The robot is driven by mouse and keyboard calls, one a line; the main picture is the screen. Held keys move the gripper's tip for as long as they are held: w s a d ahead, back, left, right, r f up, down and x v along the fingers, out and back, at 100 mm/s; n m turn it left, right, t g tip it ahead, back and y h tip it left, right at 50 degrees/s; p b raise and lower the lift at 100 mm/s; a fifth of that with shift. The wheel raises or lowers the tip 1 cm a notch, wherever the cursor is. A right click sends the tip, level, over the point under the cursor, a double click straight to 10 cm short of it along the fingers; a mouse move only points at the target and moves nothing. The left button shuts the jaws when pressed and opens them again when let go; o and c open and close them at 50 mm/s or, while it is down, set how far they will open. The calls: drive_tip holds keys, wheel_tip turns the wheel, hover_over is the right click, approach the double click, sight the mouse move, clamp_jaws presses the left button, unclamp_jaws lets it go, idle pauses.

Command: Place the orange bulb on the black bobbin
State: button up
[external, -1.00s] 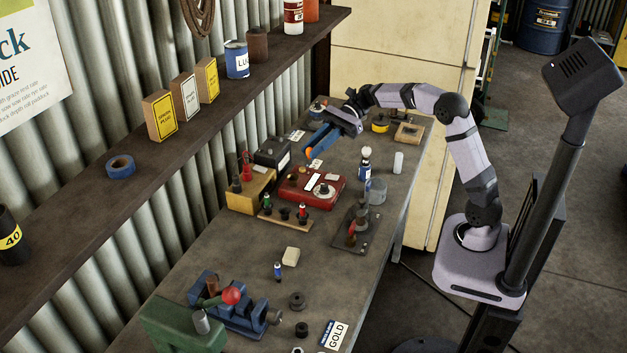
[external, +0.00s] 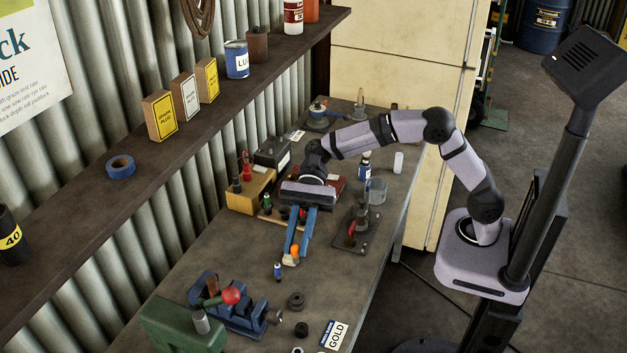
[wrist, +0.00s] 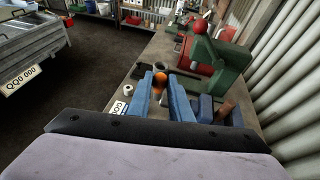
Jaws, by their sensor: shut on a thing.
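The orange bulb (external: 295,250) is held between the blue fingers of my gripper (external: 292,257), which is shut on it above the bench. In the wrist view the bulb (wrist: 160,79) shows orange between the fingertips. A dark flanged spool (external: 296,300), which looks like the black bobbin, stands on the bench nearer the camera than the gripper, apart from the bulb. A second small dark round piece (external: 302,328) lies in front of it. I cannot clearly make out the bobbin in the wrist view.
A blue vise (external: 235,305) and a green machine (external: 178,325) are at the left.

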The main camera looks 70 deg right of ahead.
sight(297, 251)
wheel_tip(297, 251, down, 4)
drive_tip(key=shift+w+d+r, duration=0.15)
drive_tip(key=shift+f+p, duration=1)
drive_tip(key=shift+f, duration=4.25)
drive_tip(key=shift+f, duration=0.15)
drive_tip(key=o, duration=0.8)
drive_tip(key=shift+d, duration=0.1)
drive_tip(key=b+v, duration=0.3)
drive_tip(key=v, duration=0.9)
drive_tip(key=shift+r, duration=0.2)
